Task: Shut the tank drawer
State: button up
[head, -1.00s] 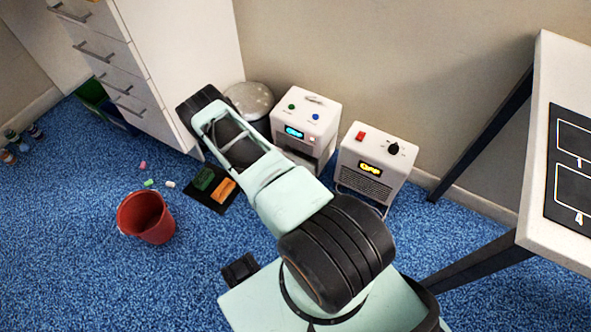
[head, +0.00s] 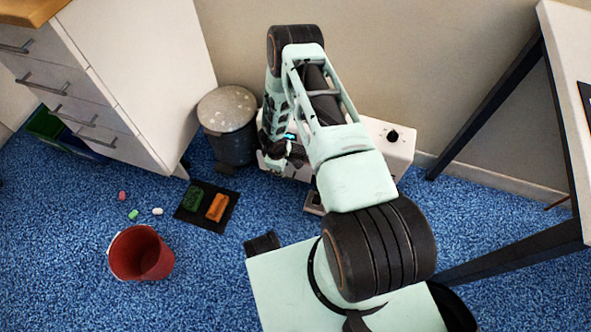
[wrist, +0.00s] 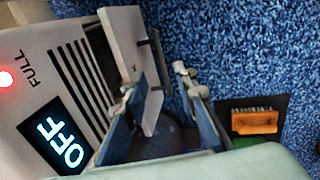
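The white unit with the tank drawer (head: 268,168) stands against the wall, mostly hidden behind my arm in the head view. In the wrist view its face shows a lit "OFF" display (wrist: 61,146), a red "FULL" light and dark vent slats. The tank drawer (wrist: 122,45) shows there as a white panel with a dark handle, standing out from the unit. A pale part with a dark inside, probably the drawer (head: 314,203), juts onto the carpet. My gripper (wrist: 158,80) is open, fingers apart near the panel's lower end; contact cannot be told. It also shows in the head view (head: 277,160).
A grey bin (head: 228,125) is left, beside a white cabinet (head: 150,80). A black mat (head: 190,218) with green and orange blocks and a red bucket (head: 140,253) lie on the carpet. A table (head: 575,120) stands right.

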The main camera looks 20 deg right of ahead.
aim_at(286, 177)
jog(key=f+b, duration=0.2)
jog(key=f, duration=0.1)
jog(key=w+f+b, duration=0.1)
jog(key=f+b, duration=0.1)
jog(key=f, duration=0.2)
jog(key=w+d+f+b, duration=0.1)
jog(key=f+b, duration=0.1)
jog(key=f, duration=0.1)
jog(key=shift+f, duration=0.25)
jog(key=shift+c, duration=0.3)
grip_shut()
